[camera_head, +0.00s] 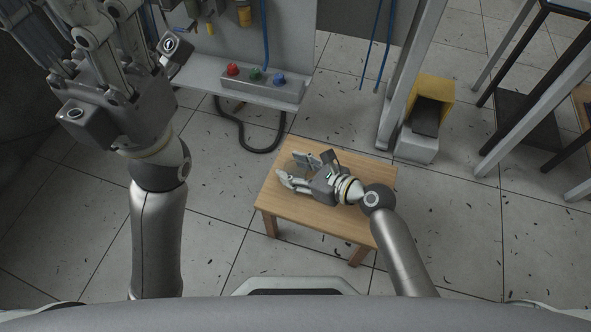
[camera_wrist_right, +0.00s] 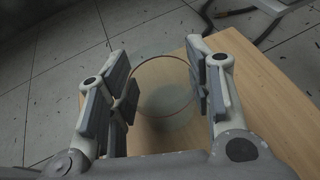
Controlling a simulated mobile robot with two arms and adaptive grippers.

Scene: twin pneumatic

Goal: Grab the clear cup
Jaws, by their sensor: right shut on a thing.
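The clear cup (camera_wrist_right: 165,92) shows in the right wrist view as a transparent round shape with a thin dark rim, between the two finger pads. My right gripper (camera_wrist_right: 160,95) is shut on it, with a finger on either side. In the head view my right gripper (camera_head: 291,170) is low over the small wooden table (camera_head: 330,218); the cup is hard to make out there. I cannot tell whether the cup touches the tabletop. My left gripper is raised at the upper left of the head view; its fingertips are not clearly visible.
A grey panel with a shelf (camera_head: 205,75) stands behind the table, with a red button (camera_head: 233,70), a green one and a blue one. A black cable (camera_head: 262,149) hangs below it. A yellow and grey pedal box (camera_head: 432,95) stands right of the table. Tiled floor lies around.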

